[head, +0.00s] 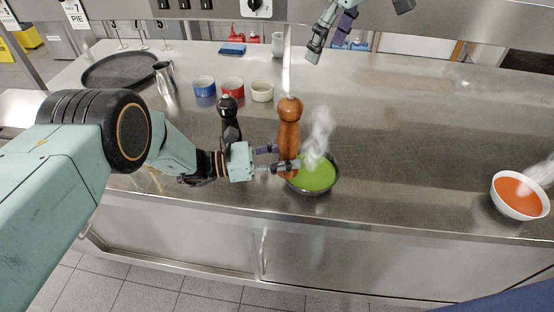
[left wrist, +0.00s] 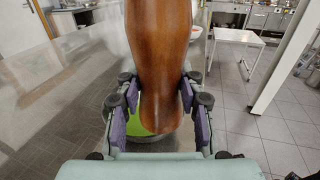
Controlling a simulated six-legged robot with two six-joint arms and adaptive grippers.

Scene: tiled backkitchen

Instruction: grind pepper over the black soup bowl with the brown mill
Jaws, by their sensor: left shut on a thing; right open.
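The tall brown mill (head: 289,130) stands upright at the left edge of the black soup bowl (head: 318,190) in the head view. The bowl holds green soup with steam rising. My left gripper (head: 283,160) is shut on the lower part of the mill. In the left wrist view the mill (left wrist: 160,60) fills the middle between the fingers (left wrist: 158,108), with green soup behind it. I cannot tell whether the mill's foot touches the counter. My right gripper (head: 357,22) is open and empty at the top of the head view, well above the counter.
A black mill (head: 229,125) stands just behind my left gripper. Blue (head: 204,87), red (head: 232,88) and cream (head: 262,92) ramekins stand farther back. A white bowl of orange soup (head: 519,196) steams at the far right. The counter (head: 420,150) between the two bowls is clear.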

